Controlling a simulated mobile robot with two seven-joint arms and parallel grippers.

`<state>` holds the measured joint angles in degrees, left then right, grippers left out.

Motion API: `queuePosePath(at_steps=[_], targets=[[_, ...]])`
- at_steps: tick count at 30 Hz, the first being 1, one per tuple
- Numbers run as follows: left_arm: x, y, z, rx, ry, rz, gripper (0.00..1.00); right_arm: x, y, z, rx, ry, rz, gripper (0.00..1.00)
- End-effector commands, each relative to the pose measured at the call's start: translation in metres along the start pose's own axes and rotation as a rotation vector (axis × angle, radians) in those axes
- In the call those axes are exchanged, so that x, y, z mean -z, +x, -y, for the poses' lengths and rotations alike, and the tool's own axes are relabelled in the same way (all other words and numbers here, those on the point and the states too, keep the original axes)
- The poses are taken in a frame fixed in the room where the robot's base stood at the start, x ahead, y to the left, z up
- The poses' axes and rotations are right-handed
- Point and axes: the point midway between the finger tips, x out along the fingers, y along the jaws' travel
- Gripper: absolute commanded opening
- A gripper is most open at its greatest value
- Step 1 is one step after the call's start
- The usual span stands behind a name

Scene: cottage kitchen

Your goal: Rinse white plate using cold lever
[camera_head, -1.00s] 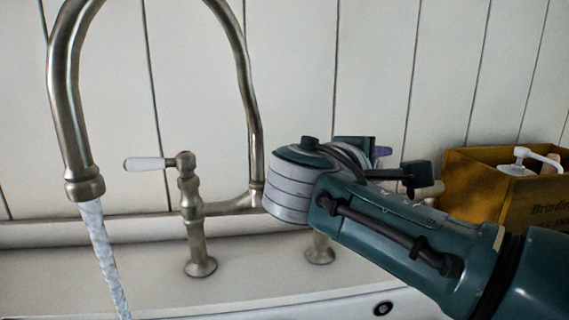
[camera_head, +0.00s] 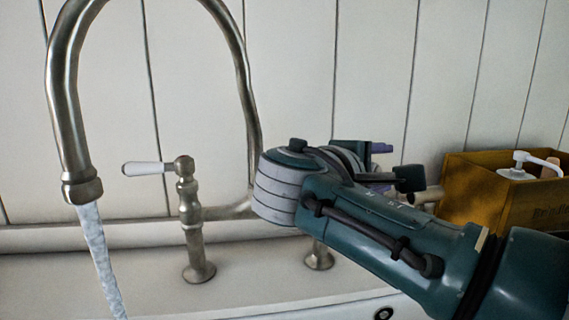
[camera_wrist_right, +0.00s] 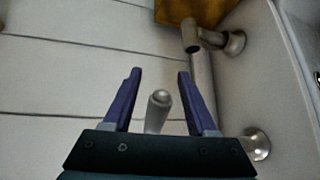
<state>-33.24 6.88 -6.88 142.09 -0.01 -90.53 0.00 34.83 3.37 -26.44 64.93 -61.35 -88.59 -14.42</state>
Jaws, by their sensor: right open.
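The tall metal faucet (camera_head: 72,120) pours a stream of water (camera_head: 102,262). A lever with a white handle (camera_head: 148,168) stands left of my right arm, pointing left. My right gripper (camera_wrist_right: 159,72) is open, its two purple fingers spread. A pale, round-ended lever (camera_wrist_right: 158,98) shows between the fingers in the right wrist view; I see no finger closed on it. In the head view my own wrist hides most of this gripper, and only a bit of purple finger (camera_head: 381,148) shows. The white plate and my left gripper are not in view.
A wooden crate (camera_head: 470,190) holding a white pump bottle (camera_head: 516,172) stands at the right. A metal tap base (camera_head: 318,257) shows below my right wrist. A pale panelled wall (camera_head: 380,60) is behind the faucet.

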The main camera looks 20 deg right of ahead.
Motion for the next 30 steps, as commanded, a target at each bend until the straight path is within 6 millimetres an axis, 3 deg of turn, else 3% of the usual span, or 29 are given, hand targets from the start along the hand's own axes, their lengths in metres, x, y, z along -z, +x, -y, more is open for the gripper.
queuePosePath(at_steps=[8,21,30], targets=[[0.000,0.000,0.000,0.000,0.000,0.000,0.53,0.001,-0.010,0.000,0.001,0.001,-0.004,0.58],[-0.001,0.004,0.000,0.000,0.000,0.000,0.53,0.001,-0.089,0.001,0.001,0.000,-0.003,0.58],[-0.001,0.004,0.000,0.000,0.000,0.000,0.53,0.000,-0.100,0.000,0.000,0.000,0.000,0.58]])
